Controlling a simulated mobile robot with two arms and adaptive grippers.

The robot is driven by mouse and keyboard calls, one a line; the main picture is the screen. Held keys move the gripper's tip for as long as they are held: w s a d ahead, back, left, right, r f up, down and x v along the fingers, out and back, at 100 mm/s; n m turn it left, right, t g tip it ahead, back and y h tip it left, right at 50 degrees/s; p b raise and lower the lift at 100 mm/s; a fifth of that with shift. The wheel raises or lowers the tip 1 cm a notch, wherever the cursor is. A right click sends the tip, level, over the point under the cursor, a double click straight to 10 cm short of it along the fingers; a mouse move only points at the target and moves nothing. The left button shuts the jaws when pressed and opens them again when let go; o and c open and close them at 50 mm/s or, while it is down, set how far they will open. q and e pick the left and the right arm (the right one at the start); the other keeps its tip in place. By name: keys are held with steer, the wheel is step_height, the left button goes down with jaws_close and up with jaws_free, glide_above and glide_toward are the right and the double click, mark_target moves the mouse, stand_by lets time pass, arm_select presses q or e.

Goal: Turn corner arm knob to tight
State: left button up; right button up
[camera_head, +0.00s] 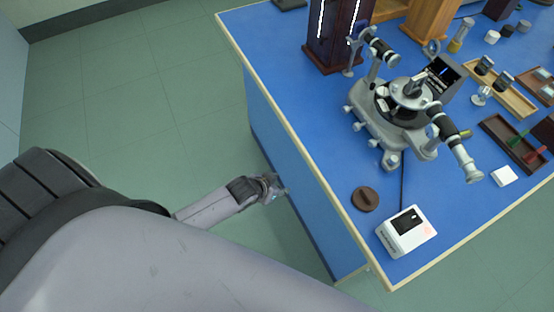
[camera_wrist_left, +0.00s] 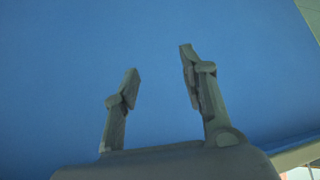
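The spectrometer (camera_head: 403,105) stands on the blue bench, with a grey base, a round dark table in the middle and two black-and-silver tube arms. Small silver knobs (camera_head: 356,127) show along its base on the near left side; I cannot tell which knob is the corner arm knob. My left gripper (camera_head: 279,188) is beside the bench's left side, below the top and apart from the spectrometer. In the left wrist view, its two fingers (camera_wrist_left: 157,75) are spread with nothing between them, facing a plain blue surface. My right gripper is not in view.
The blue bench (camera_head: 290,70) has a pale edge. A white box with a dark switch (camera_head: 406,232) and a brown round piece (camera_head: 365,199) sit near its front corner. A dark lamp housing (camera_head: 333,40) stands behind the spectrometer. Wooden trays (camera_head: 501,90) lie right. Green floor (camera_head: 120,90) is clear.

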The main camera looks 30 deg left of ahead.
arm_select(q)
steer(key=shift+s+a+f, duration=0.15)
steer(key=shift+s+f, duration=0.05)
steer(key=shift+f, duration=0.25)
steer(key=shift+s+a+f, duration=0.15)
steer(key=shift+f, duration=0.3)
